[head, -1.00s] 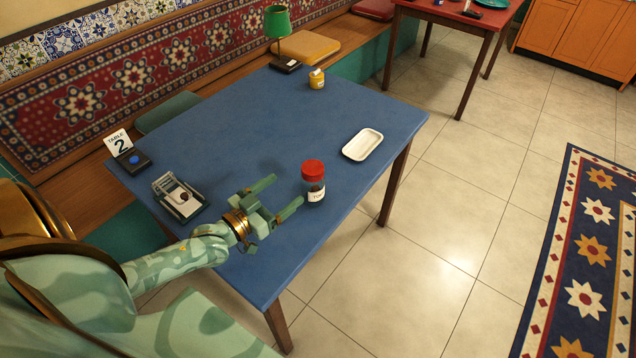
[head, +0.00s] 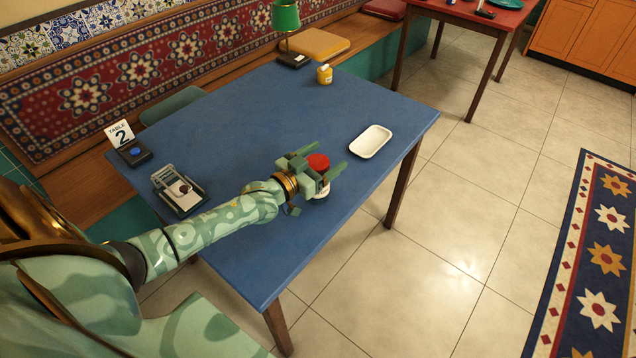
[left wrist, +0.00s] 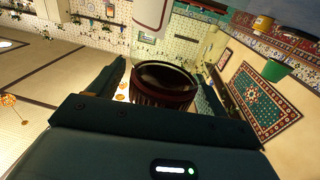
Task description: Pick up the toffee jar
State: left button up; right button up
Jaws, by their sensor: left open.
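A small jar with a red lid (head: 318,162) stands on the blue table (head: 250,120). Its label was partly visible earlier and seems to start with a T, but it is mostly hidden now. My left gripper (head: 323,172) is open, with one finger on each side of this jar. In the left wrist view, the dark jar with a reddish rim (left wrist: 163,85) shows between the two fingers. I cannot tell whether the fingers touch it. A yellow jar (head: 324,74) stands near the far edge of the table. My right gripper is not in view.
A white tray (head: 370,141) lies right of the jar. A card holder (head: 178,189), a table number sign (head: 122,138) and a green lamp (head: 287,22) stand along the left and far sides. The middle of the table is clear.

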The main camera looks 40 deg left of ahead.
pick_arm(q)
jog(key=c, duration=1.5)
jog(key=shift+r, duration=0.1)
jog(key=shift+c, duration=0.2)
